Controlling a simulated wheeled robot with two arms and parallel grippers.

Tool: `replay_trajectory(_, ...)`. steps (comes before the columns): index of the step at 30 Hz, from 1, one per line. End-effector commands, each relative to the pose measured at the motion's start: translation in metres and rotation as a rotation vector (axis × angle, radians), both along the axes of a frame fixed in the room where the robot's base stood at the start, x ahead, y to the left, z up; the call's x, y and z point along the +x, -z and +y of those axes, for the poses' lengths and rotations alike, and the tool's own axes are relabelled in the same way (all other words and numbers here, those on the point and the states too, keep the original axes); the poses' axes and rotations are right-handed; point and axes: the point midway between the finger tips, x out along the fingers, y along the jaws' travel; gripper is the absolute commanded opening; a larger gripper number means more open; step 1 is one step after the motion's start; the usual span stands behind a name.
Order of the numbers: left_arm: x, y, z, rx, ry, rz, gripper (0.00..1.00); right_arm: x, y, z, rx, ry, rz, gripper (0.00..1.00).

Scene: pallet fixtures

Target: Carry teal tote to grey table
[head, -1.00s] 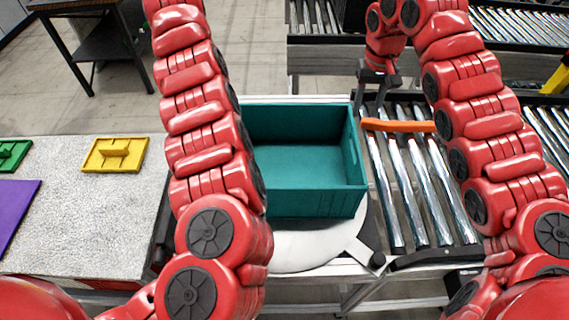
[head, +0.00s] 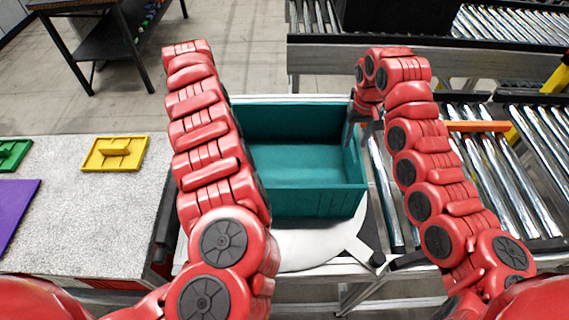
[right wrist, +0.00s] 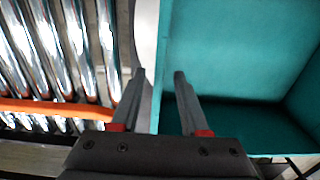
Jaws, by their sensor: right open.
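The teal tote (head: 300,203) stands open and empty on a round white plate in the middle of the head view; it fills the right of the right wrist view (right wrist: 235,50). My right gripper (head: 362,132) is at the tote's right wall, pointing down. In the right wrist view its two fingers (right wrist: 160,76) are apart, one on each side of the wall. Contact cannot be told. My left arm rises left of the tote and partly covers its left side; its gripper does not show. The grey table (head: 90,215) with a speckled top is at the left.
The grey table carries a yellow piece (head: 115,153), a green piece (head: 12,154) and a purple sheet (head: 14,212); its right part is bare. A roller conveyor (head: 510,175) with an orange bar (head: 478,126) lies right of the tote. A dark table (head: 100,40) stands behind left.

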Motion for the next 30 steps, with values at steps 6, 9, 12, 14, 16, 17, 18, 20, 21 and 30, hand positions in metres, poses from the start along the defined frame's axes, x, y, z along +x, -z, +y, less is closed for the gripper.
replay_trajectory(6,-0.001,0.031,0.0,0.0,-0.001,0.002,0.45,0.0,0.031,0.002,0.004,-0.002,0.0,0.45)
replay_trajectory(9,0.0,0.042,0.001,0.001,-0.001,0.002,0.45,0.001,0.042,0.002,0.005,-0.001,0.0,0.45)
replay_trajectory(12,0.0,0.05,0.001,0.001,-0.001,0.0,0.45,0.001,0.049,0.001,0.001,-0.001,0.0,0.45)
replay_trajectory(14,0.0,0.052,0.001,0.001,-0.001,0.0,0.45,0.0,0.052,0.001,0.001,-0.002,0.0,0.45)
replay_trajectory(16,0.0,0.054,0.001,0.001,-0.001,0.0,0.45,0.0,0.054,0.0,-0.001,-0.001,0.0,0.45)
replay_trajectory(17,0.0,0.055,0.001,0.001,-0.001,0.0,0.45,0.0,0.055,0.0,-0.001,0.0,0.0,0.45)
replay_trajectory(18,0.0,0.055,0.001,0.001,-0.001,0.0,0.45,0.0,0.055,0.0,-0.001,0.0,0.0,0.45)
replay_trajectory(20,0.0,0.055,0.001,0.001,-0.001,0.0,0.45,0.0,0.055,-0.001,-0.001,0.0,0.0,0.45)
replay_trajectory(21,0.0,0.055,0.001,0.001,-0.001,-0.001,0.45,0.0,0.055,-0.001,-0.002,0.0,0.0,0.45)
replay_trajectory(30,0.0,0.054,0.0,0.001,-0.001,-0.001,0.11,0.0,0.055,-0.001,-0.001,0.0,0.0,0.11)
